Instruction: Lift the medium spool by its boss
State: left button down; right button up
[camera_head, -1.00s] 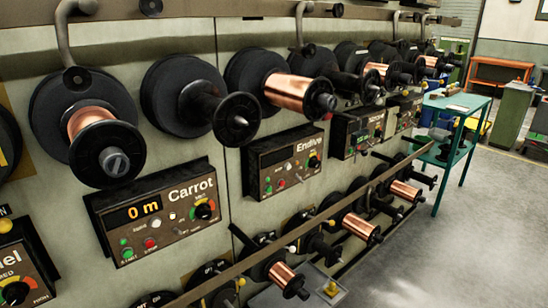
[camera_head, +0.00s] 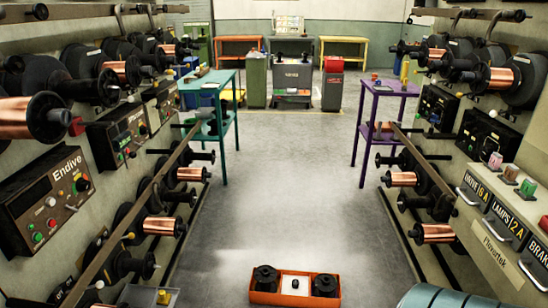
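Black spools, some bare and some wound with copper, hang along both sides of the aisle. A copper-wound spool (camera_head: 40,118) is close on the left, and another copper-wound spool (camera_head: 500,80) is on the right. Two black spools, one left (camera_head: 266,277) and one right (camera_head: 325,284), stand in an orange tray (camera_head: 294,297) at the bottom centre. Dark items, too small to make out, are on the lower shelf of the teal table (camera_head: 222,80). I cannot tell which spool is the medium one. Neither of my grippers is in view.
The grey floor (camera_head: 290,180) down the aisle is clear. A purple table (camera_head: 385,88) stands on the right. Low spool rails line both sides.

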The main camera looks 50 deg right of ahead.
aim_at(265, 275)
jog(key=z, duration=1.7)
